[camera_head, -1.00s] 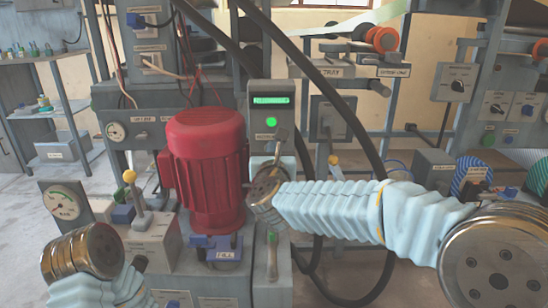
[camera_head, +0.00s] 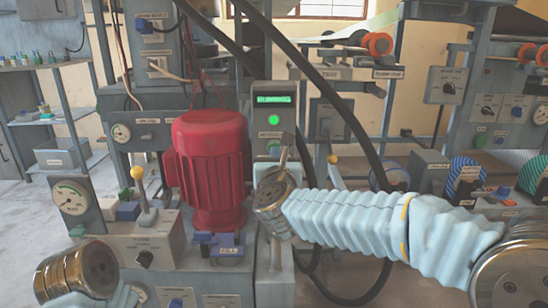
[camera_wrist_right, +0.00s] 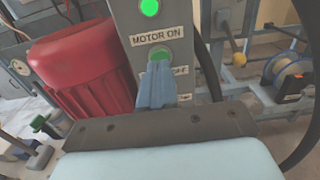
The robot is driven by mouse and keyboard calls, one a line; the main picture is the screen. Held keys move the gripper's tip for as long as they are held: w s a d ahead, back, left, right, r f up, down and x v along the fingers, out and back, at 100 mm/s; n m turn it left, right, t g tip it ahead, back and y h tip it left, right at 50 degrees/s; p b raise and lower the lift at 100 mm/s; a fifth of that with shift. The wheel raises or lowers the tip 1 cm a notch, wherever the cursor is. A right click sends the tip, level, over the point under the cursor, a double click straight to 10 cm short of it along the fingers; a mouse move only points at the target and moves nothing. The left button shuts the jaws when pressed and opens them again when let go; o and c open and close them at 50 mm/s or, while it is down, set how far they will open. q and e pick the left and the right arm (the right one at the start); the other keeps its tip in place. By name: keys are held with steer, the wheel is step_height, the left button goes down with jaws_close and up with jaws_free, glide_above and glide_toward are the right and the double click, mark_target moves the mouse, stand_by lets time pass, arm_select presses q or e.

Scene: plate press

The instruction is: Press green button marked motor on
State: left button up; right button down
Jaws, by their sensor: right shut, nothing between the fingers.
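A grey control box (camera_head: 261,119) stands upright behind the red motor, with a lit green strip and a round green lamp (camera_head: 273,119). In the right wrist view a "MOTOR ON" label (camera_wrist_right: 157,37) sits below the lamp (camera_wrist_right: 149,8). Just under the label is a green button (camera_wrist_right: 159,52), its lower part hidden by my fingertips. My right gripper (camera_wrist_right: 158,72) is shut and empty, its tips at or just before the button; I cannot tell whether they touch. It also shows in the head view (camera_head: 285,142), in front of the box. My left arm's wrist is at lower left; its fingers are out of sight.
The red motor (camera_head: 208,165) stands close left of the box. A thick black hose (camera_head: 340,105) runs down just right of it. A yellow-knobbed lever (camera_head: 140,190) and a gauge (camera_head: 70,197) are at left. A second labelled switch lies partly hidden below the button.

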steer(key=s, duration=0.8)
steer(key=shift+s, duration=0.2)
